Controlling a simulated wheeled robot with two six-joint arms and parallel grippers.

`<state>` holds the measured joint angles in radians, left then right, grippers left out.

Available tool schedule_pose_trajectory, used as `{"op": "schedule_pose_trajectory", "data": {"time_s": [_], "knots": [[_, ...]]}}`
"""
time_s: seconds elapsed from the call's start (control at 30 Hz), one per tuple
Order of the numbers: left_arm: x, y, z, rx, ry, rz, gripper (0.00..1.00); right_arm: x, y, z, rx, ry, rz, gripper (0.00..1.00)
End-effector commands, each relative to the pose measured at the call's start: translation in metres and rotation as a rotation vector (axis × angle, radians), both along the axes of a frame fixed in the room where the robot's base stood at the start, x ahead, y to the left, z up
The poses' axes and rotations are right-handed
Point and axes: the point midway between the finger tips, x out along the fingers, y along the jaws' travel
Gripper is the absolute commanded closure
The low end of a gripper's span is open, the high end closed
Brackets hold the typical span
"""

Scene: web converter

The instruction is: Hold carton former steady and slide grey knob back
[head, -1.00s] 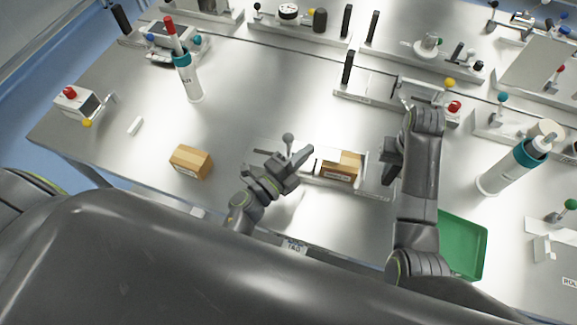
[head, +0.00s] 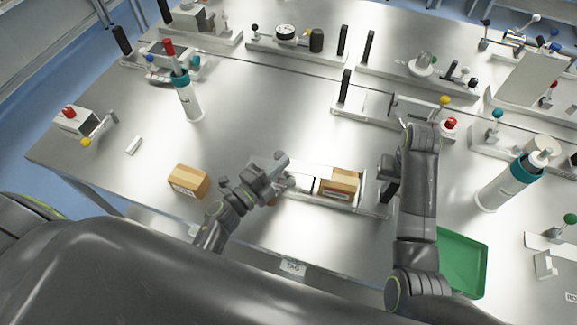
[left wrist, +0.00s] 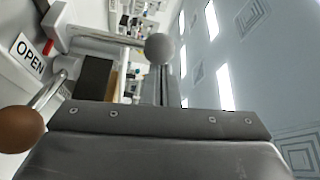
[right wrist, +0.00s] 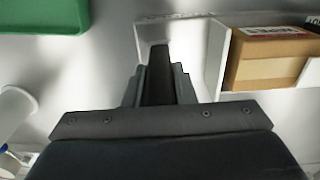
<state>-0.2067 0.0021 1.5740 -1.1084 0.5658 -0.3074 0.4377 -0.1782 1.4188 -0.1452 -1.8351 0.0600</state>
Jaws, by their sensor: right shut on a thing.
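The carton former (head: 374,207), a pale metal fixture, stands near the table's front edge with a brown carton (head: 340,182) in it. My left gripper (head: 280,168) is at the former's left end. In the left wrist view the grey knob (left wrist: 160,47), a ball on a metal rod, shows just beyond the left fingers (left wrist: 157,85); contact is unclear.
A brown ball knob (left wrist: 20,128) and an OPEN label (left wrist: 29,56) are close to the left gripper. A loose carton (head: 188,181) lies to the left. A green tray (head: 462,262) is right of my right arm. Bottles and other fixtures stand further back.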

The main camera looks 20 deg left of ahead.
Motion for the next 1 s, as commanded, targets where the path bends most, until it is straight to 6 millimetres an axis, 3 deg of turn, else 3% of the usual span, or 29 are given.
{"op": "schedule_pose_trajectory", "data": {"time_s": [0.03, 0.2, 0.4, 0.83, 1.0], "knots": [[-0.001, 0.014, -0.003, 0.009, 0.004, 0.003, 1.00, -0.006, -0.003, -0.009, -0.004, 0.022, -0.002, 1.00], [-0.004, 0.050, -0.003, 0.009, 0.004, 0.003, 1.00, -0.006, -0.003, -0.009, -0.004, 0.022, -0.001, 1.00], [-0.006, 0.071, -0.002, 0.005, 0.006, 0.005, 1.00, -0.006, -0.003, -0.009, -0.005, 0.022, -0.001, 1.00], [-0.006, 0.071, -0.002, 0.003, 0.004, 0.005, 1.00, -0.006, -0.003, -0.009, -0.006, 0.022, -0.001, 1.00], [-0.009, 0.055, 0.002, 0.001, 0.002, 0.006, 1.00, -0.006, -0.003, -0.009, -0.006, 0.022, -0.001, 1.00]]}}
